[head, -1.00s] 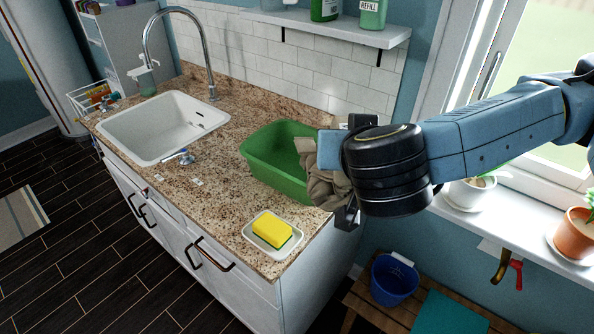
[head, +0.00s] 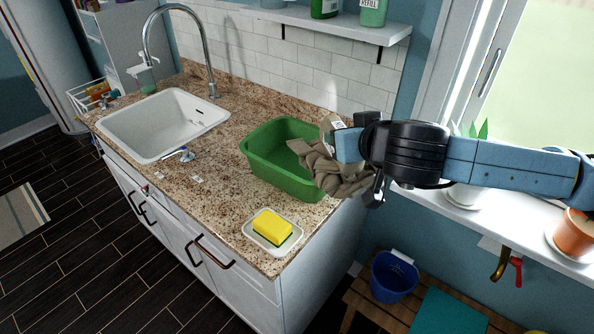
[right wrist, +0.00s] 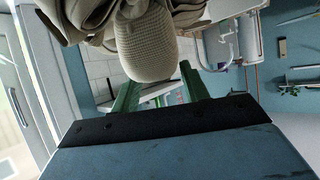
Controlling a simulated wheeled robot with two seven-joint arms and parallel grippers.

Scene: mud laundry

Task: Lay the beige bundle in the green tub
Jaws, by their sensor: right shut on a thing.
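The green tub (head: 272,158) stands on the granite counter to the right of the sink. The beige bundle (head: 338,172), a crumpled knit cloth, is at the tub's right edge and overlaps its rim in the head view. I cannot tell whether it touches the rim. My right gripper (head: 350,160) is shut on the bundle, its fingers partly hidden by cloth. In the right wrist view the bundle (right wrist: 147,42) hangs close in front of the camera, and green parts show behind it. My left gripper is not in view.
A white dish (head: 272,241) with a yellow sponge (head: 272,227) sits near the counter's front edge. The sink (head: 163,125) and tall faucet (head: 207,60) are to the left. A wall shelf (head: 335,27) with bottles hangs above. A blue bucket (head: 393,279) stands below on a wooden bench.

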